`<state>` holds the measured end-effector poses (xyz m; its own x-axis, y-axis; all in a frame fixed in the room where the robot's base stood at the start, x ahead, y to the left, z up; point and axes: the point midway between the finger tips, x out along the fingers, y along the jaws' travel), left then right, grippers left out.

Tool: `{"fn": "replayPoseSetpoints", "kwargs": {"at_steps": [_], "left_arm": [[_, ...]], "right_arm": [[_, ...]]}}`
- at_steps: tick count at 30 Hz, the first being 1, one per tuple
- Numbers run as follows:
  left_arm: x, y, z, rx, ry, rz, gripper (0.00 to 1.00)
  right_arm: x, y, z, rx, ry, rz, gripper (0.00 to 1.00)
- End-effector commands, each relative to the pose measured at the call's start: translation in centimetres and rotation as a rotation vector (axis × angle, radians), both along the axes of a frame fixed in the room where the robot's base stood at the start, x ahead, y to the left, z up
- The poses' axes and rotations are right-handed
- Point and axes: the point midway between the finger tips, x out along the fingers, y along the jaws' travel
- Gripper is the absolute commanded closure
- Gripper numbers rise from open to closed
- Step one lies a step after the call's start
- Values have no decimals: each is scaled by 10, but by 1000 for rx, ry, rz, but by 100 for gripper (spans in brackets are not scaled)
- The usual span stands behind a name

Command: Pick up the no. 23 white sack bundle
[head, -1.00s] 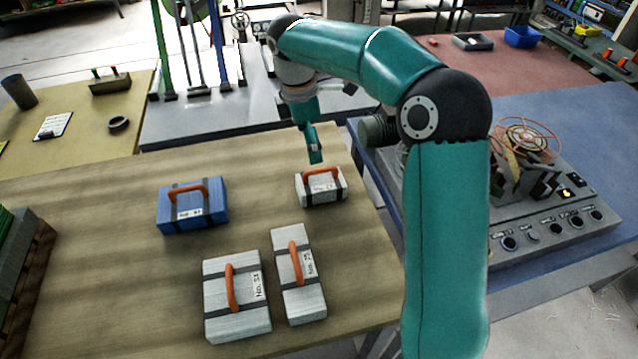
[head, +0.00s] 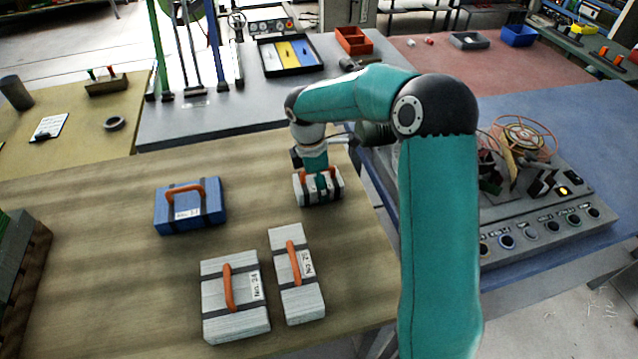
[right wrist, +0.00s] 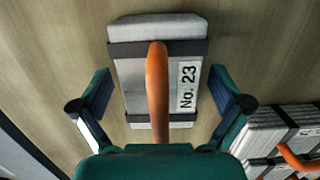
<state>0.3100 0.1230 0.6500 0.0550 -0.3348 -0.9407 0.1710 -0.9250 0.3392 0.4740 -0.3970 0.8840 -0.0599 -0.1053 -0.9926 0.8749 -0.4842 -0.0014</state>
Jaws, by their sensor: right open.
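The no. 23 white sack bundle (head: 318,188) lies on the wooden table, near its far right edge. In the right wrist view the no. 23 bundle (right wrist: 130,75) shows dark straps, an orange handle and its label. My right gripper (head: 320,180) is down over this bundle. In the right wrist view my right gripper (right wrist: 160,97) is open, with one finger on each side of the bundle and the handle between them. Whether the fingers touch anything is unclear. My left gripper is not in view.
A blue bundle (head: 189,206) lies to the left on the table (head: 110,270). Two more white bundles, a wide one (head: 234,298) and a narrow one (head: 297,274), lie nearer. A control panel (head: 545,235) stands to the right.

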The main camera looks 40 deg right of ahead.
Motion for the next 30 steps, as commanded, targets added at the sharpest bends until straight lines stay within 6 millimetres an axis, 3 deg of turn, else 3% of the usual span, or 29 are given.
{"fn": "replayPoseSetpoints", "kwargs": {"at_steps": [7, 19, 30], "left_arm": [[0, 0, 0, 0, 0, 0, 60], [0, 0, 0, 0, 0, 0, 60], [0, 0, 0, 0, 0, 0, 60]], "right_arm": [[0, 0, -2, 0, -1, 0, 0], [0, 0, -2, 0, -1, 1, 63], [1, 0, 2, 0, -2, 1, 63]]}}
